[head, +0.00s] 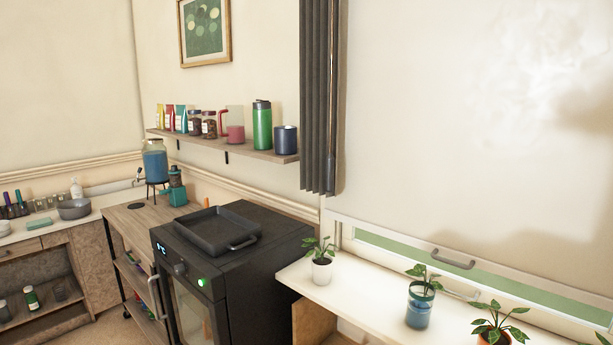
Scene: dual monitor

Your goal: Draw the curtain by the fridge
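A dark grey pleated curtain (315,100) hangs gathered in a narrow bundle at the left side of the window, beside the wall shelf. Its lower edge ends above the white counter. The window (470,120) to its right is uncovered, with a pale blind or pane filling most of it and a handle (453,258) near its bottom. No fridge can be made out for certain; a black oven-like appliance (235,265) with a lit display stands below and left of the curtain. Neither of my grippers shows in the head view.
A wall shelf (220,145) with jars, a mug and a green bottle is left of the curtain. A black tray (217,229) lies on the appliance. Potted plants (321,265) stand on the white counter (370,285) under the window.

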